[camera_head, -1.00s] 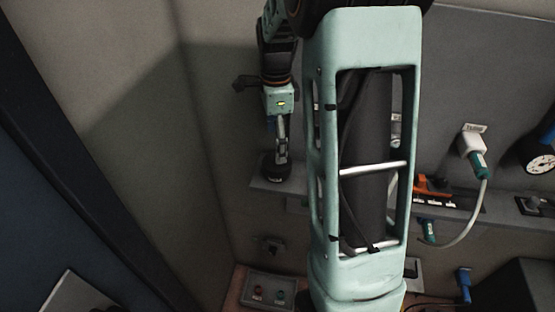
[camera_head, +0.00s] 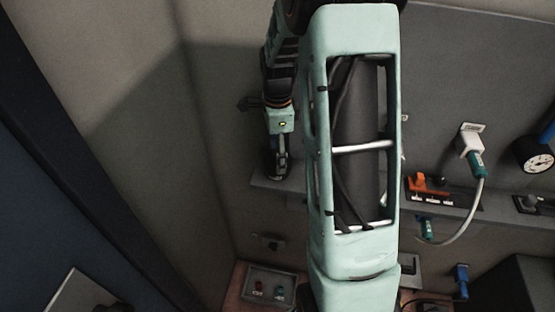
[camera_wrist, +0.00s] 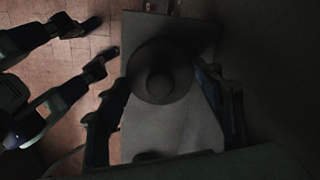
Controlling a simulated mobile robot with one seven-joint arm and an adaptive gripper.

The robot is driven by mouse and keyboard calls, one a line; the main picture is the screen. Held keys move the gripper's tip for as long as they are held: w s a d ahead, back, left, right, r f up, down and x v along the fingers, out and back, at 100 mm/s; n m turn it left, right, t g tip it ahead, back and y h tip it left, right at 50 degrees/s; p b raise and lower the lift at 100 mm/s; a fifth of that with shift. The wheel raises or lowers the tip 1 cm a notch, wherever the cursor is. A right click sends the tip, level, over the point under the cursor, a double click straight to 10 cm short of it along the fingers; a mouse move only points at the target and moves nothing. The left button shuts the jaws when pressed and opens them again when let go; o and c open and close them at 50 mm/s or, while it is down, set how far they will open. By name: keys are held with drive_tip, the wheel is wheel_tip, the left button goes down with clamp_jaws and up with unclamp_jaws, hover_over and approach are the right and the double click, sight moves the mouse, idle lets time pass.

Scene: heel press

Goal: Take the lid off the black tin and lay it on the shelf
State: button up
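The black tin's dark round lid with its knob (camera_wrist: 160,84) shows from above in the camera_wrist view, over the grey shelf (camera_wrist: 188,128). How much of the tin is under it cannot be seen from this angle. My gripper (camera_wrist: 165,78) is open, one finger on the left of the round lid and one on the right, with small gaps visible. In the camera_head view my gripper (camera_head: 279,163) points down at the left end of the shelf (camera_head: 305,187). The tin is dark there and hard to separate from my fingers.
An orange and black device (camera_head: 430,183) sits farther right on the shelf. A white plug (camera_head: 470,142) with a hanging cable and a round gauge (camera_head: 533,155) are on the wall. A box with red and green buttons (camera_head: 270,285) is below. The shelf between the gripper and my forearm looks partly clear.

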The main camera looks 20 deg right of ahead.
drive_tip(key=shift+c, duration=0.8)
drive_tip(key=shift+r, duration=0.15)
drive_tip(key=shift+r+p, duration=0.5)
drive_tip(key=shift+r, duration=0.05)
wheel_tip(320, 180, up, 2)
drive_tip(key=shift+r+p, duration=0.2)
drive_tip(key=shift+p, duration=0.65)
drive_tip(key=s+r, duration=0.9)
drive_tip(key=s, duration=0.5)
drive_tip(key=shift+d, duration=0.45)
drive_tip(key=shift+r, duration=0.1)
